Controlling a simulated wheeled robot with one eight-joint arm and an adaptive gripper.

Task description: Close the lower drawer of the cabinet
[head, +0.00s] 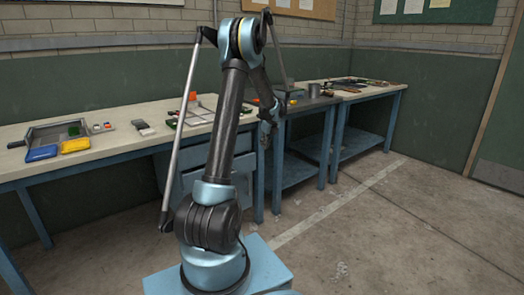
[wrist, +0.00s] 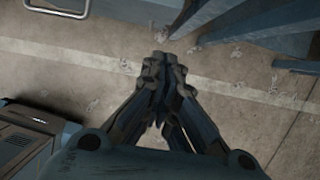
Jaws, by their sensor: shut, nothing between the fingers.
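The blue-grey cabinet (head: 186,184) stands under the workbench in the head view, with drawer fronts showing behind my arm. My arm hides much of its front, and I cannot tell how far the lower drawer stands out. In the wrist view a bright metal handle (wrist: 58,12) shows at the top left edge, cut off by the frame; I cannot tell which drawer it belongs to. My gripper (wrist: 163,62) is shut and empty, its fingertips together over bare floor, apart from the handle. In the head view my gripper (head: 268,128) hangs beside the cabinet's right side.
The workbench (head: 110,142) carries a grey tray (head: 45,136), a blue box (head: 41,153) and a yellow box (head: 75,146). A blue-framed table (head: 305,172) with a lower shelf stands to the right. The concrete floor (head: 390,230) at the right is clear.

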